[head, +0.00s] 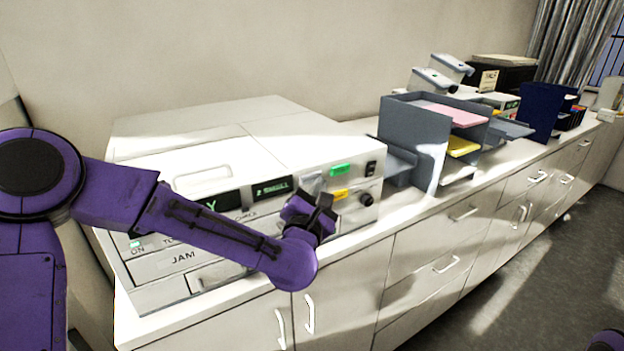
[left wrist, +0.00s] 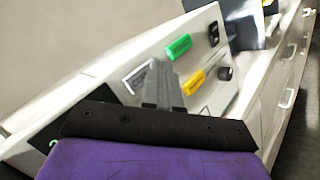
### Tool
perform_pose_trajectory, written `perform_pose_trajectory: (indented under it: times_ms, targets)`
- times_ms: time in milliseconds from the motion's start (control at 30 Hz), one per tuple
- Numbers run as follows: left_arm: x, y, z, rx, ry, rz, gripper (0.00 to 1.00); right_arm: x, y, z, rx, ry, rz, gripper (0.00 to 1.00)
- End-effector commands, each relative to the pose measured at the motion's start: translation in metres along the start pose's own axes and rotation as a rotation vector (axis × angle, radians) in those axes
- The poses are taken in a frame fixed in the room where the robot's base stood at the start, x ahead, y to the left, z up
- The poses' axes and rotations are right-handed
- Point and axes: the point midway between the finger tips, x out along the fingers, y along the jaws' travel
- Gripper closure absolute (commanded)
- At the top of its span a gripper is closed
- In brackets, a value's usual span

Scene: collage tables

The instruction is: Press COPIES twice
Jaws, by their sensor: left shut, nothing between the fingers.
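The white copier (head: 150,165) stands on the counter at the left. Its front panel carries a green button (head: 341,170), a yellow button (head: 341,194), a grey key (head: 311,182), a black knob (head: 365,199) and a black switch (head: 371,168). No COPIES label is readable. My left gripper (head: 323,208) is shut and empty in front of the panel, below the grey key and left of the yellow button. In the left wrist view, the shut fingers (left wrist: 164,88) point at the panel between the grey key (left wrist: 138,76) and the yellow button (left wrist: 193,82). Contact cannot be told. My right gripper is out of view.
Dark display windows (head: 272,189) sit left of the keys, partly behind my left arm. A grey paper tray stack (head: 412,140) stands right of the copier. Farther along the counter are a blue organizer (head: 545,108) and other office items. Cabinets (head: 440,255) with handles line the front.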

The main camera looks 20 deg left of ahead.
Motion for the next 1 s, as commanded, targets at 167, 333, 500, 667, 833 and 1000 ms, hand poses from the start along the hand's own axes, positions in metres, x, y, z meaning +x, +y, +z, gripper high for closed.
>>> perform_pose_trajectory:
  times_ms: [167,333,500,667,833,1000]
  targets:
    - [0.0000,0.0000,0.0000,0.000,0.000,0.000,1.00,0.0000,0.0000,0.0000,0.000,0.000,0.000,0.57]
    - [0.0000,0.0000,0.0000,0.000,0.000,0.000,1.00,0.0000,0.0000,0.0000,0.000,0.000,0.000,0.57]
    - [0.0000,0.0000,0.0000,0.000,0.000,0.000,1.00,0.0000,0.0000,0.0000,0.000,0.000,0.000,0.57]
    - [0.0000,0.0000,0.0000,0.000,0.000,0.000,1.00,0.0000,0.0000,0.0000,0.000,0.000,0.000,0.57]
    - [0.0024,0.0019,-0.0026,-0.001,0.001,0.001,1.00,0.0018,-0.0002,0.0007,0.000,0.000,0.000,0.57]
    - [0.0060,0.0044,-0.0045,0.000,0.000,0.000,1.00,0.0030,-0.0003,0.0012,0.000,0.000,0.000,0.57]
